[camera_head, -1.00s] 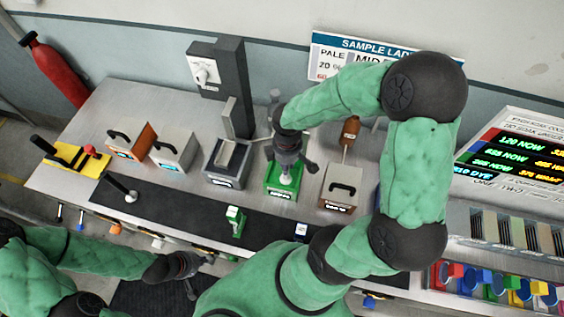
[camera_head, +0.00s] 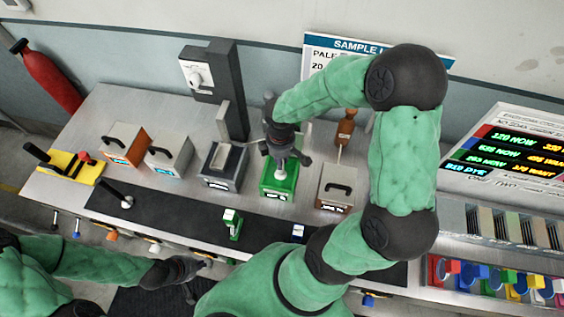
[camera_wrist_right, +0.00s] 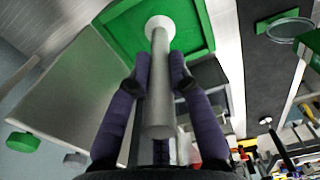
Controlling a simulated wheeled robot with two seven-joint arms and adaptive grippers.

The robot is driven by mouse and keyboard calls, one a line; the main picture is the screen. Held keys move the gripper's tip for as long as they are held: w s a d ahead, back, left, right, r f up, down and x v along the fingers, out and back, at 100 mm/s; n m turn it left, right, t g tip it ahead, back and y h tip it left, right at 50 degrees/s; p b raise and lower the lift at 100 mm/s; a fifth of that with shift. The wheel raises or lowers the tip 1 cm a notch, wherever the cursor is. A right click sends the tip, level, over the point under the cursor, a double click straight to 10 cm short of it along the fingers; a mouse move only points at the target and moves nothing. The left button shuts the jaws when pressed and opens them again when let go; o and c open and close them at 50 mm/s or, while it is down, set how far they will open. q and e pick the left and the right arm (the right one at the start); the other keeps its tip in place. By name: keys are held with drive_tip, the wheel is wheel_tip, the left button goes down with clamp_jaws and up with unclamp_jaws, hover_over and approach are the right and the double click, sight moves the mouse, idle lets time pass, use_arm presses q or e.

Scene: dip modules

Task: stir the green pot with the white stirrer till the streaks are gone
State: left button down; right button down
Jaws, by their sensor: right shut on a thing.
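The green pot (camera_head: 279,185) stands on the bench in the middle of the head view, and its square green rim (camera_wrist_right: 204,22) fills the top of the right wrist view. My right gripper (camera_head: 284,157) is over the pot, pointing down, shut on the white stirrer. In the right wrist view the stirrer (camera_wrist_right: 160,95) runs between both fingers, and its round white end is inside the pot. Streaks in the pot cannot be made out. My left gripper (camera_head: 199,277) hangs in front of the bench at lower left, empty, with its fingers apart.
A grey box (camera_head: 222,168) stands close left of the pot, and a brown-fronted box (camera_head: 337,188) close right. A dark post (camera_head: 222,85) rises behind. A small green item (camera_head: 232,222) is on the dark mat (camera_head: 180,213) in front. White and orange boxes are further left.

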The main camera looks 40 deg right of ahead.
drive_tip(key=shift+w+d+r, duration=0.1)
drive_tip(key=shift+w, duration=0.2)
drive_tip(key=shift+r+p, duration=3.9)
drive_tip(key=shift+r, duration=0.8)
drive_tip(key=shift+f, duration=0.1)
